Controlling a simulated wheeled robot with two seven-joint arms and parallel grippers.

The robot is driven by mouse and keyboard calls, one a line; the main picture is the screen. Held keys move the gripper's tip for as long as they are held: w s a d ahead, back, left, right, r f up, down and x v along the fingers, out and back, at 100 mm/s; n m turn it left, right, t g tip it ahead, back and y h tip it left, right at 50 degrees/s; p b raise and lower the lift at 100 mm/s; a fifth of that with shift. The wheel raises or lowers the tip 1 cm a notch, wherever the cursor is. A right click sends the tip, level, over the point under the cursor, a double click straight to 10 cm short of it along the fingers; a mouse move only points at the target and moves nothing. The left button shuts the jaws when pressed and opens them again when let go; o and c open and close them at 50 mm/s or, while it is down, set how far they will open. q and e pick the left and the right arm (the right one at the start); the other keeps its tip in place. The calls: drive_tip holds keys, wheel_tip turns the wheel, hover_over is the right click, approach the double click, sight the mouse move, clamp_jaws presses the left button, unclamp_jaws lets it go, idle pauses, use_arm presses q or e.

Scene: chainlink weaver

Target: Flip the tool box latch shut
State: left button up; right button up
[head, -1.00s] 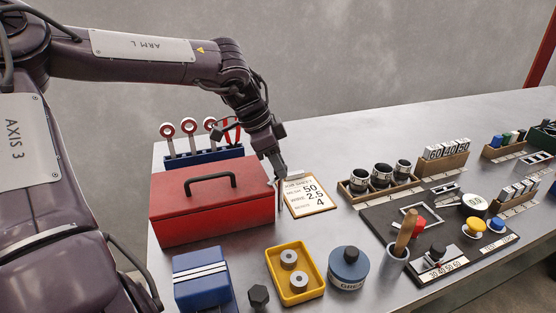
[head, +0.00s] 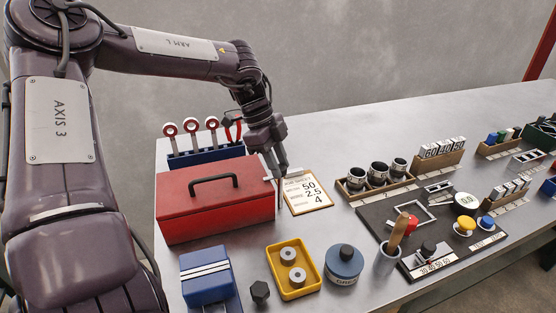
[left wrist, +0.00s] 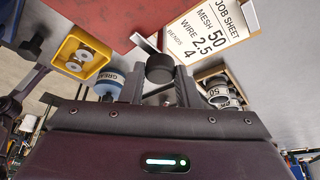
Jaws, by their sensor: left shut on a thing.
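The closed red tool box (head: 218,212) has a black handle on its lid and stands at the left of the bench. A small silver latch piece (head: 268,179) shows at its right end. My left gripper (head: 280,174) points down beside that end. In the left wrist view, a dark round grip (left wrist: 160,68) sits between the fingers of my left gripper (left wrist: 160,84), with a silver strip (left wrist: 146,43) just beyond it, near the red box. The grip appears to belong to the latch; its exact angle is hard to tell. My right gripper is out of view.
The job sheet (head: 306,192) lies right of the box. A blue rack with red-ringed tools (head: 205,157) stands behind it. A blue block (head: 205,275), yellow tray (head: 273,265) and grease tin (head: 344,266) stand in front. Ring holders (head: 378,178) stand further right.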

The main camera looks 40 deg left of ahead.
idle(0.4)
use_arm(q)
drive_tip(key=o, duration=1)
drive_tip(key=shift+r, duration=0.1)
drive_tip(key=v, duration=0.7)
drive_tip(key=shift+a+r, duration=0.15)
drive_tip(key=shift+r, duration=0.2)
